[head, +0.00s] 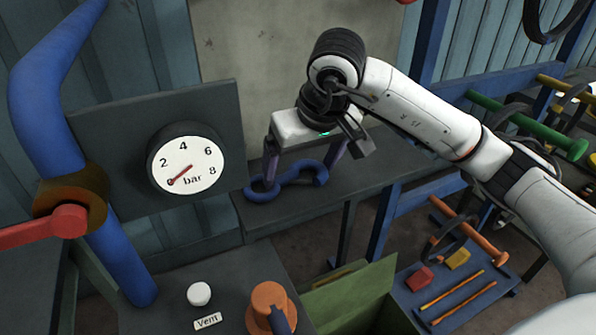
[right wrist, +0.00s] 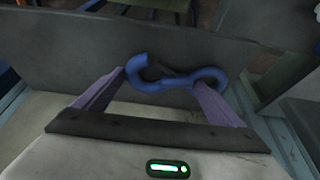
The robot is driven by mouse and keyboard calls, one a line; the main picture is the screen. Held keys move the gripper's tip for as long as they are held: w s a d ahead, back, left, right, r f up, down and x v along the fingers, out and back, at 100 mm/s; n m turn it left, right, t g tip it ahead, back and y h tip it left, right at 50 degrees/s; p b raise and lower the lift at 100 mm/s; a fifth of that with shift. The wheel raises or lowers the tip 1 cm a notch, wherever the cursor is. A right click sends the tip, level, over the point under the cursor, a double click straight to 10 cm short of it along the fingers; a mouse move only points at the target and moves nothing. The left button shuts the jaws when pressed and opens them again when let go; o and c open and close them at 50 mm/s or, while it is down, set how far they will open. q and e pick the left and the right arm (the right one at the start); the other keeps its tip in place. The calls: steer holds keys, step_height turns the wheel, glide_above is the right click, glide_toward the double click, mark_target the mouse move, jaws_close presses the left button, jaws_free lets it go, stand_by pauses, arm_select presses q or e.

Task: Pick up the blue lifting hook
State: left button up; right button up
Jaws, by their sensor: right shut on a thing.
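The blue lifting hook (head: 262,190) is an S-shaped piece with a rounded bend at each end. In the head view it is at the dark bench, right of the pressure gauge. My right gripper (head: 297,172) points down with one finger at each end of the hook and is shut on it. In the right wrist view the hook (right wrist: 150,84) spans between the fingertips of the gripper (right wrist: 170,80). I cannot tell whether the hook touches the bench top or hangs just above it. My left gripper is not in view.
The bar gauge (head: 187,163) on a dark panel stands left of the hook. A blue pipe (head: 122,255) with a red lever (head: 40,229) is further left. A green open box (head: 352,300) is below the dark bench (head: 370,185). A tool tray (head: 408,302) lies right.

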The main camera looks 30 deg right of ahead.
mark_target(301, 174)
steer(key=shift+r, duration=0.25)
step_height(301, 174, up, 18)
steer(key=p, duration=0.1)
steer(key=shift+f, duration=0.15)
stand_by(0.5)
